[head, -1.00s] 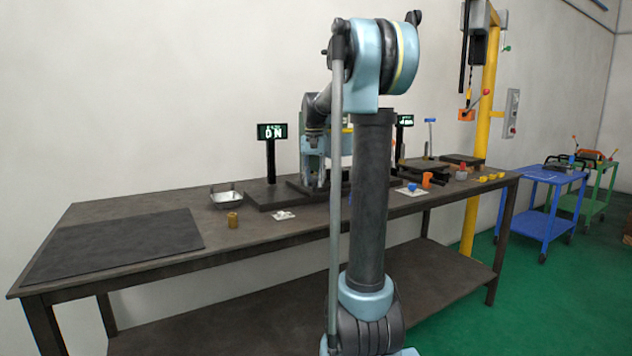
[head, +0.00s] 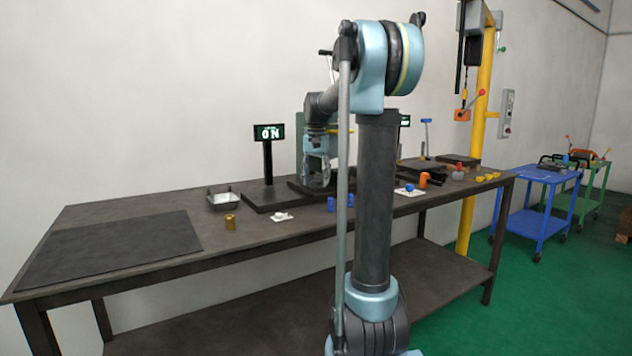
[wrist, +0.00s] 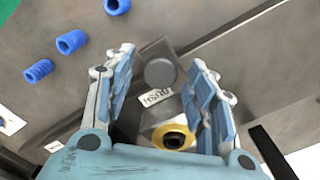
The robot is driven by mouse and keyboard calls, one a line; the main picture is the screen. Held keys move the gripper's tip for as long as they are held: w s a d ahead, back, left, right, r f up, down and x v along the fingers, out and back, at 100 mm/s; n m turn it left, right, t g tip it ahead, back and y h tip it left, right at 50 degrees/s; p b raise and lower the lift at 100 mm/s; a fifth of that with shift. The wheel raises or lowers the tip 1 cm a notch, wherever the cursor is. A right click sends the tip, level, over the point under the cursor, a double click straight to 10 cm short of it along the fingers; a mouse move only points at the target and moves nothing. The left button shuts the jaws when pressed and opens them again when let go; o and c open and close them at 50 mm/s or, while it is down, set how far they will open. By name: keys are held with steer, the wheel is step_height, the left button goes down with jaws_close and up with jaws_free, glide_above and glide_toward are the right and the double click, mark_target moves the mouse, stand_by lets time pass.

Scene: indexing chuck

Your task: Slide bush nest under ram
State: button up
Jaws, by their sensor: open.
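In the wrist view my gripper (wrist: 163,60) is open, its two fingers spread on either side of a block carrying a grey round knob (wrist: 160,73) and a white label reading BUSH (wrist: 155,97). This looks like the bush nest. A yellow ring with a dark hole (wrist: 173,137) sits nearer the palm, between the fingers. I cannot tell whether the fingers touch the block. In the head view my gripper (head: 316,170) is low over the bench at the press, and my arm hides most of the press and ram.
Several blue bushes (wrist: 71,42) lie on the bench left of my gripper. A brass cylinder (head: 230,221), a metal tray (head: 223,201) and a dark mat (head: 110,247) are on the left of the bench (head: 190,274). A sign (head: 268,132) reads ON.

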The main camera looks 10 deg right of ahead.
step_height(320, 180, up, 12)
steer(key=shift+f, duration=0.2)
stand_by(0.5)
steer(key=s+a+r+t+h, duration=0.2)
steer(key=s+a+r+t, duration=0.15)
steer(key=s, duration=0.35)
steer(key=shift+t, duration=0.25)
steer(key=x, duration=1.7)
steer(key=shift+w+d+r, duration=0.15)
steer(key=shift+w, duration=0.2)
jaws_close()
